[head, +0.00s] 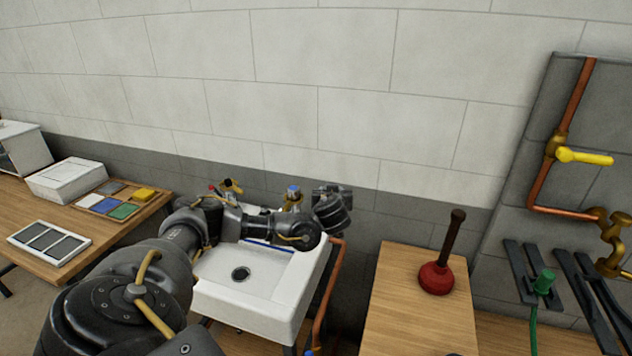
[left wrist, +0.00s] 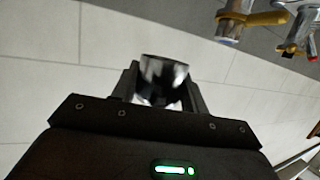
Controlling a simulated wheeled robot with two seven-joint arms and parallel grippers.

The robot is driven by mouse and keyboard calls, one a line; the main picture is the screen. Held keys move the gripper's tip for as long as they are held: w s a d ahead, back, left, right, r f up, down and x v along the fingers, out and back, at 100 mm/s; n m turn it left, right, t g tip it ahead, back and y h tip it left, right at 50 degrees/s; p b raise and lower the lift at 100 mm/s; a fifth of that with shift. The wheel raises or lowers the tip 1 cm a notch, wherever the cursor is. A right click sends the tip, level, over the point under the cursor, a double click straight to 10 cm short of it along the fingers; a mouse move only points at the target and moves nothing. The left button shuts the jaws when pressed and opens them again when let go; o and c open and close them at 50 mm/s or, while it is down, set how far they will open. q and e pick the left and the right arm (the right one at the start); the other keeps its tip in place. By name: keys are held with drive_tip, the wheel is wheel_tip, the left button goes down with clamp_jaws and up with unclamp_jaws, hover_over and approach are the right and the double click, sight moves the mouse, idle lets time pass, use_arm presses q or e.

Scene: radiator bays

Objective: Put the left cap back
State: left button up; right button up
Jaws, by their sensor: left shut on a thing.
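My left gripper (head: 333,208) is above the right back part of the white sink (head: 270,305), in front of the wall. In the left wrist view its fingers are shut on a shiny chrome cap (left wrist: 163,80), held clear of other things there. The cap is hard to tell from the gripper in the head view. Two taps stand at the sink's back: a left one (head: 230,186) with a red mark beside it, and a right one (head: 293,193) with a blue top. Brass and chrome tap parts (left wrist: 237,20) show at the wrist view's upper right. My right gripper is not in view.
A wooden stand (head: 415,325) with a red plunger (head: 436,278) is right of the sink. Copper pipes with a yellow-handled valve (head: 583,157) are at the far right. A table at left holds a white box (head: 66,180) and trays. My left arm covers part of the sink.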

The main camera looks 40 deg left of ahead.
use_arm(q)
drive_tip(key=s+d+r+m+t+h+b, duration=0.1)
drive_tip(key=s+d+r+m+t+h, duration=0.2)
drive_tip(key=d, duration=0.9)
drive_tip(key=d+r+m+t+h+b, duration=0.1)
drive_tip(key=d+r+m+h, duration=0.25)
drive_tip(key=d, duration=0.85)
drive_tip(key=s+d+f+m+h+b, duration=0.2)
drive_tip(key=s+d+b, duration=0.3)
drive_tip(key=b, duration=0.3)
drive_tip(key=shift+s+d+f+h, duration=0.4)
drive_tip(key=shift+f+h, duration=0.25)
drive_tip(key=shift+f, duration=0.2)
